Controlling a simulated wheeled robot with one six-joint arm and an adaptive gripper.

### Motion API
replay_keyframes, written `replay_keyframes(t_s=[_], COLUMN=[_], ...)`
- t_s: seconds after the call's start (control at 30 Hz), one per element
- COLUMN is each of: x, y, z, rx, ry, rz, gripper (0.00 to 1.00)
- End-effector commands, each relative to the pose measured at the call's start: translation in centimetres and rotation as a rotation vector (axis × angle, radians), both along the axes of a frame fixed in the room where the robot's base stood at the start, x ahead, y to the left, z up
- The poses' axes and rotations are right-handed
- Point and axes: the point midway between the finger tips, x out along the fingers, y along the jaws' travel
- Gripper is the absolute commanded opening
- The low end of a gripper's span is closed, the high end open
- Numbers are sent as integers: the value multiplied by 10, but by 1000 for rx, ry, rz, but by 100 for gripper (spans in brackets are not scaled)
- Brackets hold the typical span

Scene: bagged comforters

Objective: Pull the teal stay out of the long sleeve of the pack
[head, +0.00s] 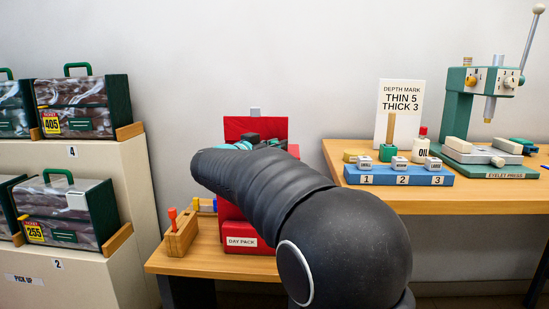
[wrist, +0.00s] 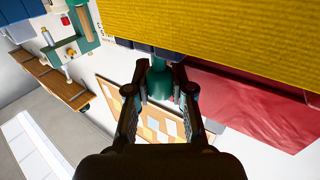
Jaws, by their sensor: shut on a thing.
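The red pack (head: 255,235), labelled DAY PACK, stands upright on a low wooden table, largely hidden behind my arm in the head view. Its red fabric (wrist: 250,105) also shows on the right in the wrist view. My gripper (wrist: 160,77) is shut on the teal stay (wrist: 159,88), which shows as a short teal piece between its fingers. Just beyond the fingers is a wide ribbed yellow surface (wrist: 215,30). The long sleeve's opening and the stay's far end cannot be made out.
A wooden block with a red-handled tool (head: 181,235) stands left of the pack. On the right, a workbench (head: 450,200) carries a blue numbered rack (head: 380,176), an oil bottle (head: 421,148) and an eyelet press (head: 457,115). Camouflage cases (head: 85,105) stand on shelves at left.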

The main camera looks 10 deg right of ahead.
Motion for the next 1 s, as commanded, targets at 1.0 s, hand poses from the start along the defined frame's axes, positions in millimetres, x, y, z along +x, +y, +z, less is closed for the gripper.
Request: replay_keyframes(t_s=[1.0], x=[1], y=[1], z=[22], rx=[0], ry=[0], rz=[0], gripper=[0])
